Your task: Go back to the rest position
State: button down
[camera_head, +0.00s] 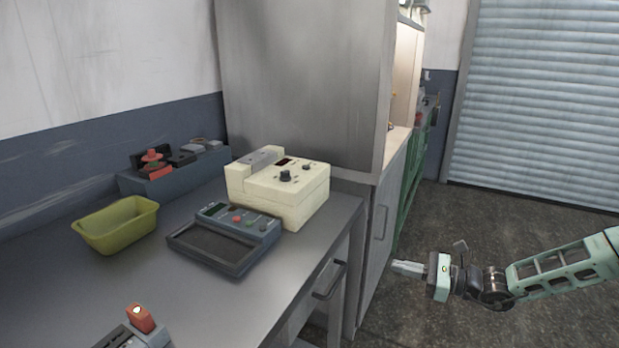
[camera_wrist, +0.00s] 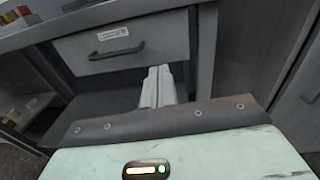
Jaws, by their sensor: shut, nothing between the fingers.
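My gripper (camera_head: 408,268) is at the lower right in the head view, held in the air beyond the front edge of the worktable. Its fingers point left, toward the grey cabinet side, and nothing is in them. In the wrist view its two pale fingers (camera_wrist: 158,88) lie together, pointing at the grey drawer front (camera_wrist: 112,50) with a dark handle and a white label. The fingers are apart from the drawer.
The grey worktable (camera_head: 60,290) carries a green-yellow bin (camera_head: 118,226), a dark scale-like device (camera_head: 226,236), a cream device (camera_head: 285,190) and a grey-blue box (camera_head: 178,174). A tall grey cabinet (camera_head: 300,80) stands behind. The floor (camera_head: 490,225) right of the table looks clear.

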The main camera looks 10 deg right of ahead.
jog(key=s+a+r+n+g+h+p, duration=0.1)
jog(key=s+a+r+n+g+h, duration=0.1)
jog(key=s+a+r+n+g, duration=0.35)
jog(key=s+a+r+n+g+h+p, duration=0.1)
jog(key=s+a+r+n+g+h, duration=0.2)
jog(key=s+a+n+g, duration=0.6)
jog(key=s+r+n+t+h+p, duration=0.1)
jog(key=s+r+n+t+h, duration=0.1)
jog(key=s+r+n+h, duration=0.2)
jog(key=s+r+n+t+h, duration=0.3)
jog(key=s+r+n+h, duration=0.2)
jog(key=s+r+n, duration=0.3)
jog(key=s+n, duration=0.4)
jog(key=s, duration=0.2)
jog(key=shift+s+a+n+t+h+p, duration=0.15)
jog(key=shift+s+n+t+h+p, duration=0.15)
jog(key=shift+s+n+t+p, duration=0.1)
jog(key=shift+r, duration=0.1)
